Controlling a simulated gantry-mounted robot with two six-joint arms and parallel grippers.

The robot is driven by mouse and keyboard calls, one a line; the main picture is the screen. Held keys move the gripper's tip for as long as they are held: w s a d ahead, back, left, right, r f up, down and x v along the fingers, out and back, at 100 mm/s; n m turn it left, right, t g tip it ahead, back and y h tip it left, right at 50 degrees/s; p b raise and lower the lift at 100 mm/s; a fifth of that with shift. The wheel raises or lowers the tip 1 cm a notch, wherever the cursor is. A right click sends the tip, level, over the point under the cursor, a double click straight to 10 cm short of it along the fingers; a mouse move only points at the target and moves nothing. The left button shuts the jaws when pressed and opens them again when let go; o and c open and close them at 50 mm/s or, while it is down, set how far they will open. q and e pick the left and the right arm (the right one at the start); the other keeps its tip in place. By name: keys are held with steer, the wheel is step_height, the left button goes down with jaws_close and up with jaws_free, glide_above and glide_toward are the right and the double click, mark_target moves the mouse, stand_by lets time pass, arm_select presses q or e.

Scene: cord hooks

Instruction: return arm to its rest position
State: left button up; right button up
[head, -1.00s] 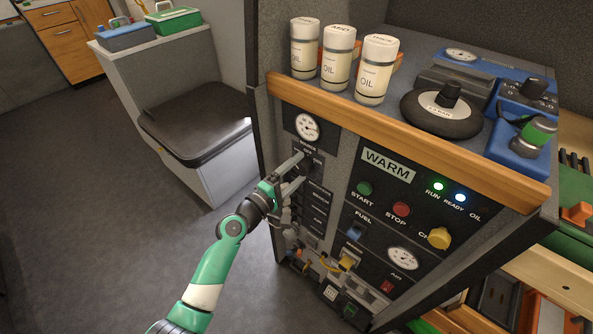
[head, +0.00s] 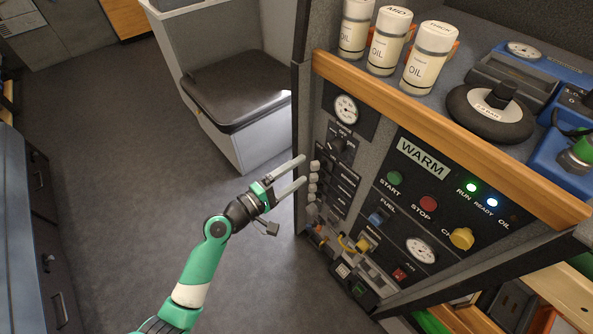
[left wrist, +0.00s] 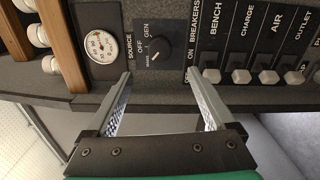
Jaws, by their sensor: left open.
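My left gripper (head: 289,178) is open and empty in the head view, just left of the control panel's left edge and apart from it. In the left wrist view its two fingers (left wrist: 160,100) point at the panel, with the source knob (left wrist: 158,48) seen between and beyond them. The source knob also shows in the head view (head: 337,146), below a round gauge (head: 346,108). A column of breaker switches (head: 313,180) runs down the panel's left side. My right gripper is not in view.
A wooden rail (head: 440,140) edges the shelf above the panel, with oil bottles (head: 385,42) on it. A padded seat (head: 237,95) stands behind on the left. The floor (head: 120,170) left of the gripper is clear. Dark cabinets (head: 55,250) stand at far left.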

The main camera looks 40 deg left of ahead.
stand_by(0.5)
arm_select(q)
steer(key=w+d+r+m+t+h, duration=0.1)
steer(key=d+r+m+t+h, duration=0.35)
steer(key=r, duration=1.05)
steer(key=w+d+r+m+g+h, duration=0.1)
steer(key=d+r+m+h, duration=0.1)
steer(key=d+r+m, duration=0.9)
steer(key=s+r+t, duration=0.1)
steer(key=s+r, duration=0.2)
steer(key=r, duration=0.4)
steer(key=s+r+t, duration=0.1)
steer(key=s+r, duration=0.2)
steer(key=r, duration=0.5)
steer(key=s+a+r+m+t+y, duration=0.3)
steer(key=s+a+r+t+y, duration=0.1)
steer(key=s+a+r+y, duration=0.3)
step_height(320, 180, up, 22)
steer(key=d+p, duration=0.1)
steer(key=p, duration=2.1)
steer(key=shift+d, duration=0.35)
